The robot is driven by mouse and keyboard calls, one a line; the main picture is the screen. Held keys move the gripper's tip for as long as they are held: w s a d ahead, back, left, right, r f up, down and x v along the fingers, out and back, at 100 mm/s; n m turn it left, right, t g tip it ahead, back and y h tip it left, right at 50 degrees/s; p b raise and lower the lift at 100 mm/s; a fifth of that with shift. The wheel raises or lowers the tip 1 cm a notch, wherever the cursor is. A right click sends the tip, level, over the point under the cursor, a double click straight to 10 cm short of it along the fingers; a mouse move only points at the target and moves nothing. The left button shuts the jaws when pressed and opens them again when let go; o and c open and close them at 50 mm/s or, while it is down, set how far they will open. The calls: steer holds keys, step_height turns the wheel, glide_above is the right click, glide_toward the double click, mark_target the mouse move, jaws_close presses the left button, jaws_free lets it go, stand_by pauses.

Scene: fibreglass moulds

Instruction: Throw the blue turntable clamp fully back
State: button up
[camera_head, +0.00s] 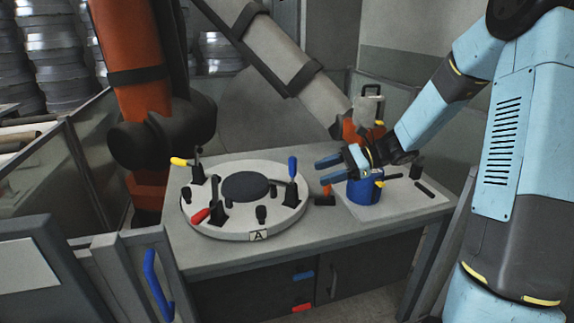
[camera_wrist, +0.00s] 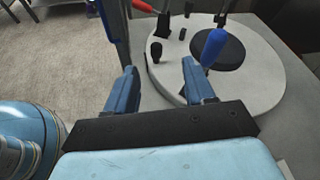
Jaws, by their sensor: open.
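The blue turntable clamp (camera_head: 292,168) stands at the right side of the round white turntable (camera_head: 243,227), its blue handle upright in the head view. The blue handle also shows in the wrist view (camera_wrist: 213,46), just beyond the right fingertip; I cannot tell whether they touch. My gripper (camera_head: 327,162) is open and empty, its blue fingers pointing left toward the clamp with a gap to the handle in the head view. Both fingers show in the wrist view (camera_wrist: 158,75). The clamp's base is partly hidden there.
A yellow-handled clamp (camera_head: 181,162) and a red-handled clamp (camera_head: 201,215) also stand on the turntable, around a dark disc (camera_head: 245,186). A blue container (camera_head: 364,190) and an orange-red item (camera_head: 327,192) stand to the right. A large orange robot arm (camera_head: 140,80) hangs at the left.

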steer(key=w+d+f+m+t+y, duration=0.25)
steer(key=w+m+y, duration=0.2)
steer(key=w, duration=0.25)
glide_above(286, 185)
steer(key=shift+w+a+r+h, duration=0.1)
steer(key=shift+r+h, duration=0.05)
steer(key=shift+h, duration=0.2)
steer(key=shift+c, duration=0.5)
